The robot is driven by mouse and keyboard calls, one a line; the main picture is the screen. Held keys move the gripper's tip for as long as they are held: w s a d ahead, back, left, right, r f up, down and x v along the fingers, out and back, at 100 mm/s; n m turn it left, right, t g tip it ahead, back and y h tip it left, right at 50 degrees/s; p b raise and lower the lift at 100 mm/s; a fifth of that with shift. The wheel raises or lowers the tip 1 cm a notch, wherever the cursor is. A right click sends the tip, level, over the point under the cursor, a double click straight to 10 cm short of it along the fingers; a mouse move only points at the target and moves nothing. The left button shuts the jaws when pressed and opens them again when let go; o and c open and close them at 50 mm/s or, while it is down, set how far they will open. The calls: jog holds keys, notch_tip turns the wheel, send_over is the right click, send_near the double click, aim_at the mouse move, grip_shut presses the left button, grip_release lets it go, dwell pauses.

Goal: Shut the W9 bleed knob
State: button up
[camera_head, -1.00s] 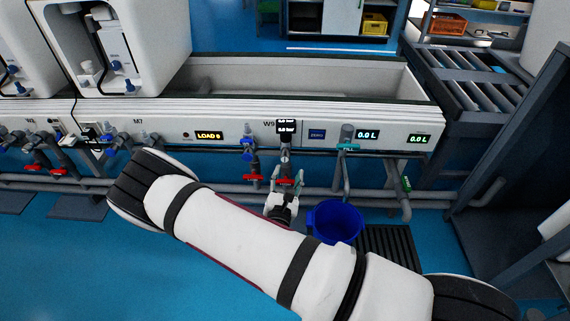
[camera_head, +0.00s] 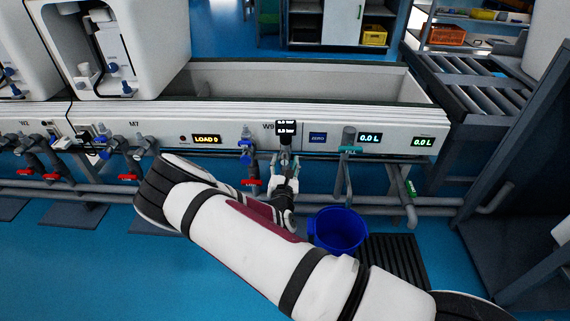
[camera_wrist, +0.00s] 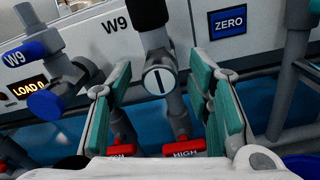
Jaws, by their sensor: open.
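A round pale knob face (camera_wrist: 159,81) with a dark upright line sits on the grey vertical pipe under the W9 label in the wrist view. It looks like the bleed knob. In the head view it is small and partly hidden by my gripper. My gripper (camera_head: 285,178) is just below the small pressure display in the head view. In the wrist view my gripper (camera_wrist: 160,100) is open, its teal-padded fingers on either side of the knob. I see no clear contact. A blue knob (camera_wrist: 45,104) with a W9 tag is to the left.
Red handles stand below, one marked HIGH (camera_wrist: 185,147), the other (camera_wrist: 118,150) with its label partly hidden. The pressure display (camera_head: 287,128) is above. A FILL tap (camera_head: 350,149) and a blue bucket (camera_head: 338,230) are to the right. Pipes run along the bench front.

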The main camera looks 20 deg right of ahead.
jog(key=shift+x, duration=0.95)
grip_shut()
